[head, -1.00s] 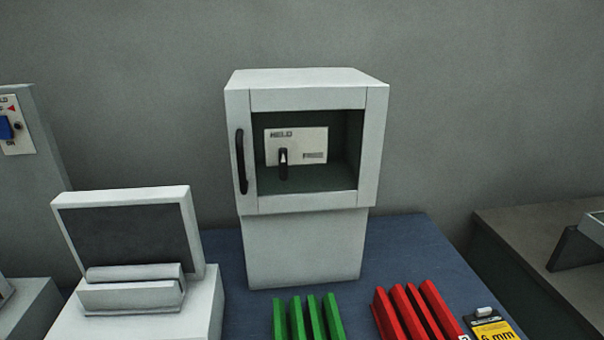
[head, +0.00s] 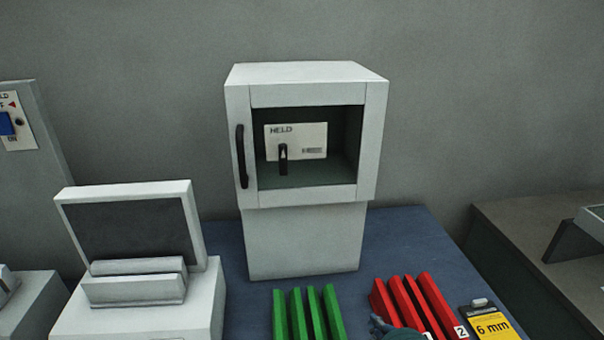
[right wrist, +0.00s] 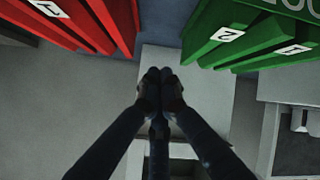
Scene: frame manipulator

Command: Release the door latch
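A white cabinet (head: 306,240) stands on the blue table, with a framed opening in its upper front. A black door handle (head: 241,157) runs down the left of that front. Inside the opening is a white panel (head: 310,140) marked HELD at upper left, with a small blurred mark at lower right. My right gripper (head: 385,326) just enters at the bottom, by the red bars and well below the latch. In the right wrist view its fingertips (right wrist: 159,75) are together, with nothing visible between them. My left gripper is out of view.
Green bars (head: 308,313) and red bars (head: 412,302) stand in front of the cabinet. A yellow 6 mm tag (head: 492,326) lies right of them. A white unit with a dark panel (head: 130,228) stands at left. Blue table (head: 405,235) is bare right of the cabinet.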

